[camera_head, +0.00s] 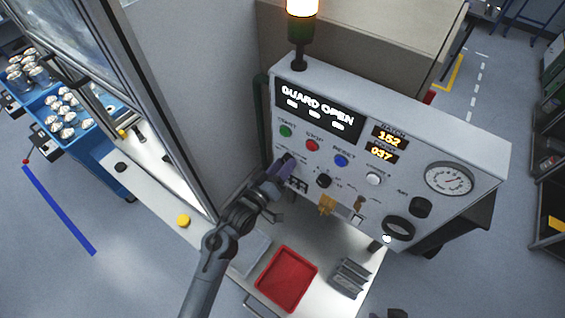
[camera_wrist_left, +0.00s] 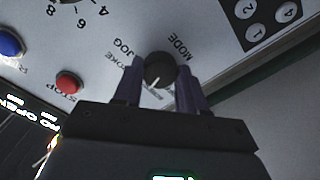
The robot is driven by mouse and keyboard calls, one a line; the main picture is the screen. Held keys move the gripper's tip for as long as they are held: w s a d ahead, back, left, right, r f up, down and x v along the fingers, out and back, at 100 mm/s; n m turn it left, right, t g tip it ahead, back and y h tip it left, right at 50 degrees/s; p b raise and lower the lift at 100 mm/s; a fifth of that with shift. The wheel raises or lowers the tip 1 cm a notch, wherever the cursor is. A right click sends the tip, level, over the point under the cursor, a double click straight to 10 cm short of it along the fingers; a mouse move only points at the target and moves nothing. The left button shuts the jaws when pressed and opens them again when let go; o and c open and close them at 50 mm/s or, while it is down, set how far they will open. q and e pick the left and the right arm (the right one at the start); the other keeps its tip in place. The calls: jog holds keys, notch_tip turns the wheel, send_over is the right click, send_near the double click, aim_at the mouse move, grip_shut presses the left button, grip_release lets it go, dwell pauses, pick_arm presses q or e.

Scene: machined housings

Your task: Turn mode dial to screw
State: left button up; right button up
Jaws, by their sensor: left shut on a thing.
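The mode dial (camera_wrist_left: 158,70) is a round black knob with a white pointer line, under the word MODE on the light panel. In the left wrist view the pointer faces down and slightly left, toward small print I cannot read. JOG and a partly covered label stand left of the dial. My left gripper (camera_wrist_left: 159,84) has its two purple fingers on either side of the dial, shut on it. In the head view my left gripper (camera_head: 284,166) is at the panel's left part and hides the dial.
The control panel (camera_head: 470,205) also carries a green button (camera_head: 286,131), a red stop button (camera_head: 312,145), a blue button (camera_head: 341,160), another black knob (camera_head: 323,181) and a keypad (camera_head: 297,184). A red tray (camera_head: 262,282) lies below. The display reads GUARD OPEN.

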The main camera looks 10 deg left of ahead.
pick_arm(q)
jog(key=shift+n+p, duration=0.3)
jog(key=shift+n, duration=0.2)
jog(key=o, duration=1.1)
jog(key=shift+c, duration=0.2)
jog(key=shift+s, duration=0.1)
jog(key=b+v, duration=0.3)
jog(key=v, duration=0.7)
jog(key=shift+s+a, duration=0.15)
jog(key=shift+s, duration=0.15)
